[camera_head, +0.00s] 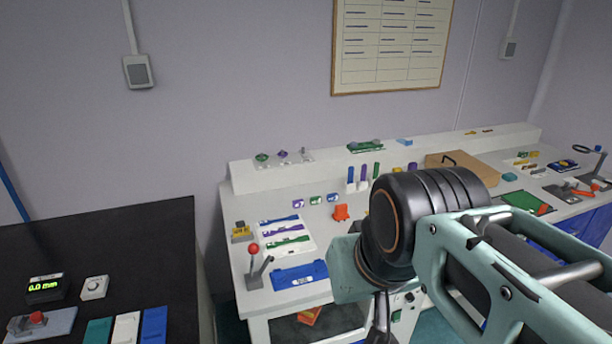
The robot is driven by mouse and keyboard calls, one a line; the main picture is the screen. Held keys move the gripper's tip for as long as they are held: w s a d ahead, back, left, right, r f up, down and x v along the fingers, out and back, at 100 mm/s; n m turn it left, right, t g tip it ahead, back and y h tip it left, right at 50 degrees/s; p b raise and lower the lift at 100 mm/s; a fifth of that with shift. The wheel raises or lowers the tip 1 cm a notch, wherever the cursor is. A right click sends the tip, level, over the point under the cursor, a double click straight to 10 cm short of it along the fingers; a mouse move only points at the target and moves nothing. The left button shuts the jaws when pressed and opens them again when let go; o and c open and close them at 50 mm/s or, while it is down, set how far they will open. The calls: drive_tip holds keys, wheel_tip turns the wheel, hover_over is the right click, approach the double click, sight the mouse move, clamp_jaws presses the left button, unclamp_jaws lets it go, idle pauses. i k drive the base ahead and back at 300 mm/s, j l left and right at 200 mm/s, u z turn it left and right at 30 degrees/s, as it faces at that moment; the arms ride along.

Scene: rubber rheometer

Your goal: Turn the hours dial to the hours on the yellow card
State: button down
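A small white box with a round knob (94,288) stands on the black table at the lower left. It looks like a dial, but its markings are too small to read, so I cannot tell whether it is the hours dial. I cannot make out a yellow card for certain; a small yellow item (242,232) sits at the left end of the white bench, with no readable writing. My arm reaches in from the right over the bench. Part of my gripper (381,318) shows below the wrist, well right of the knob; its fingertips are not clearly seen.
A red-knobbed lever (256,268) and a blue tray (299,276) are at the white bench's front left. A gap separates the tables. The black table's back is clear.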

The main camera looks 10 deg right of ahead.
sight(411, 297)
drive_tip(key=z, duration=0.95)
drive_tip(key=l, duration=0.15)
drive_tip(key=i+l+u, duration=0.2)
drive_tip(key=l, duration=0.25)
drive_tip(key=i+u, duration=0.1)
drive_tip(key=u, duration=1.4)
drive_tip(key=z, duration=1.45)
